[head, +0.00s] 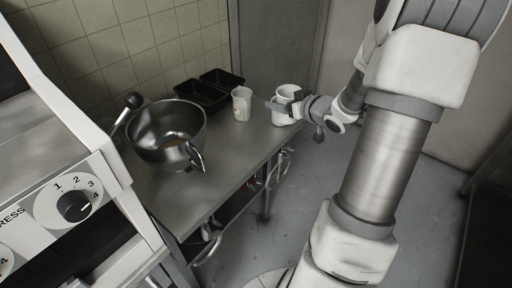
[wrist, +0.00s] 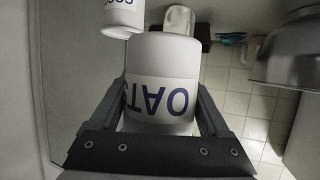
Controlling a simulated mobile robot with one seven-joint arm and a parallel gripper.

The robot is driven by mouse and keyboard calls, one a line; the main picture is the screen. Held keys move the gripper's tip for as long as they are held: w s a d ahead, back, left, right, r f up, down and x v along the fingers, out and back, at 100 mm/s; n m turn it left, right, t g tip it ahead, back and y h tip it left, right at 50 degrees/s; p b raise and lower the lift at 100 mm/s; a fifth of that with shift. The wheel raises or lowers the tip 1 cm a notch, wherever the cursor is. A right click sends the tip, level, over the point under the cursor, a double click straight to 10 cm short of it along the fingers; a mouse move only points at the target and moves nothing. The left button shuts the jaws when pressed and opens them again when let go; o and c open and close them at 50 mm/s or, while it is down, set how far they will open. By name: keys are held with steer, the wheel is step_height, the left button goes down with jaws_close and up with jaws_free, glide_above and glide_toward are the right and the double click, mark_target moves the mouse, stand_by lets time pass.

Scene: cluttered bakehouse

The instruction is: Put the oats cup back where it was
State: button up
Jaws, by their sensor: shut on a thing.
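The oats cup (wrist: 165,60) is white with blue OATS lettering, which reads upside down in the wrist view. My gripper (wrist: 161,108) is shut around it, one finger on each side. In the head view the oats cup (head: 284,119) is at the far right end of the metal counter (head: 225,160), with my gripper (head: 286,103) across it from the right. It looks upright; I cannot tell whether its base touches the counter. A second white cup (head: 241,106) stands just left of it, apart; its label is only partly seen in the wrist view (wrist: 123,14).
A steel mixing bowl (head: 150,124) stands on the counter at left. Dark loaf tins (head: 203,94) sit at the back by the tiled wall. A machine with a dial (head: 74,206) is at the front left. The counter's front middle is clear.

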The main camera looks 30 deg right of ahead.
mark_target(247, 113)
steer(key=shift+s+d+f, duration=0.3)
steer(key=shift+s+d, duration=0.1)
steer(key=shift+d, duration=0.2)
steer(key=shift+f+b, duration=0.2)
steer(key=shift+b, duration=0.15)
steer(key=w+a+f+b, duration=0.1)
steer(key=w+a+f, duration=0.1)
steer(key=w, duration=0.1)
steer(key=w+a+f+b, duration=0.1)
steer(key=w+a+f, duration=0.1)
steer(key=w+a+f+b, duration=0.2)
steer(key=w+a, duration=0.1)
steer(key=shift+w+f, duration=0.3)
steer(key=shift+w, duration=0.05)
steer(key=shift+f+b, duration=0.5)
steer(key=shift+f, duration=1.4)
steer(key=shift+f, duration=0.2)
steer(key=o, duration=1.3)
